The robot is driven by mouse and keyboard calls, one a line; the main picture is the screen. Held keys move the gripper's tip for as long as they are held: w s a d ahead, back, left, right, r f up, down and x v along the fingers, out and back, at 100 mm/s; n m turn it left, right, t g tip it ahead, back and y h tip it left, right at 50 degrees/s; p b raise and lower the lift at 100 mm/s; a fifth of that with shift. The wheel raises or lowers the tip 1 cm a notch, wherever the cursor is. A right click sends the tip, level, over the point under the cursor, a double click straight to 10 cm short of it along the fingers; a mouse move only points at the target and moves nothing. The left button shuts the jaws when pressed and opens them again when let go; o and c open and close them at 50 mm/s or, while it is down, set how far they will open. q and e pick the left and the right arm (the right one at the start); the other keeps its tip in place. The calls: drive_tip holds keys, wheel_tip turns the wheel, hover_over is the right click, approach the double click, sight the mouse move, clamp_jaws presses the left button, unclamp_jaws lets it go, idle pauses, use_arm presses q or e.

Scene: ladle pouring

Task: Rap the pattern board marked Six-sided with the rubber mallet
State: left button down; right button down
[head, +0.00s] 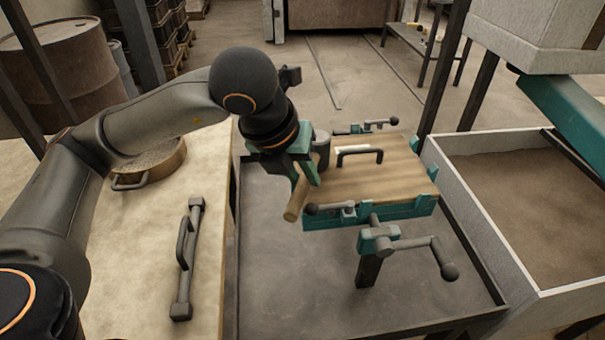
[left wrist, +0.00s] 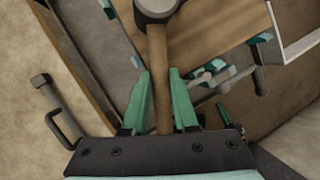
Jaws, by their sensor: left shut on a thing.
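My left gripper (head: 304,172) is shut on the wooden handle of the rubber mallet (head: 296,201). The handle slants down between the green fingers, and the grey head is at the left edge of a wooden pattern board (head: 385,178). In the left wrist view, the mallet (left wrist: 158,55) runs up between the fingers, its head at the top edge over or beside the board (left wrist: 215,28). I cannot tell whether the head touches the board. The board sits in a teal frame and has a dark handle. No Six-sided marking is readable. My right gripper is not in view.
Teal clamps and a crank (head: 425,247) stand around the board, above a grey tray (head: 285,290). A pale table (head: 140,250) on the left bears a round wooden piece (head: 150,165) and a dark bar with a handle (head: 187,260). A sand-filled bin (head: 500,225) is at right.

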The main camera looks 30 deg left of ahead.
use_arm(q)
wheel_tip(320, 180, up, 2)
drive_tip(key=shift+r+p, duration=0.2)
drive_tip(key=shift+p, duration=0.25)
drive_tip(key=shift+b, duration=0.3)
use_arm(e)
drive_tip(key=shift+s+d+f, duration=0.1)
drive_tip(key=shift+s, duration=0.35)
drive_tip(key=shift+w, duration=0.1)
